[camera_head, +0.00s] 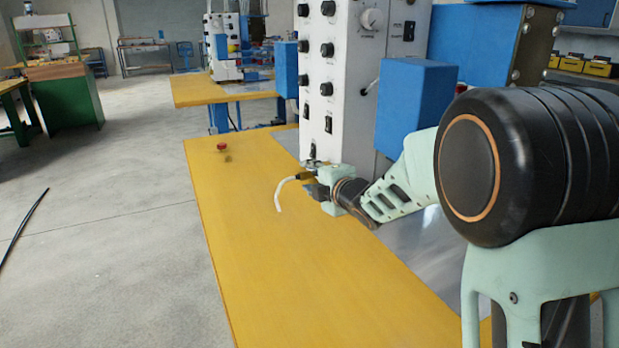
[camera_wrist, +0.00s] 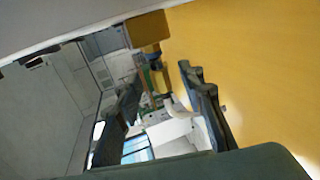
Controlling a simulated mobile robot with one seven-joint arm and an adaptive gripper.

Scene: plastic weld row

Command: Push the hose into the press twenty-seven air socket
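A short white hose (camera_head: 279,196) curves down beside the white press front in the head view. Its free end hangs over the yellow table, and its upper end meets a small yellowish fitting (camera_head: 307,178) below a metal part on the press. I cannot tell how deep it sits there. My gripper (camera_head: 316,190) is just below and right of the hose's upper end. A brown block (camera_wrist: 148,28) shows beyond the fingertips.
The white press panel (camera_head: 340,80) with knobs and switches rises close behind my gripper. A blue box (camera_head: 415,95) juts from it above my wrist. A red button (camera_head: 221,147) stands on the yellow table (camera_head: 255,240), whose front part is clear. A black cable lies on the floor.

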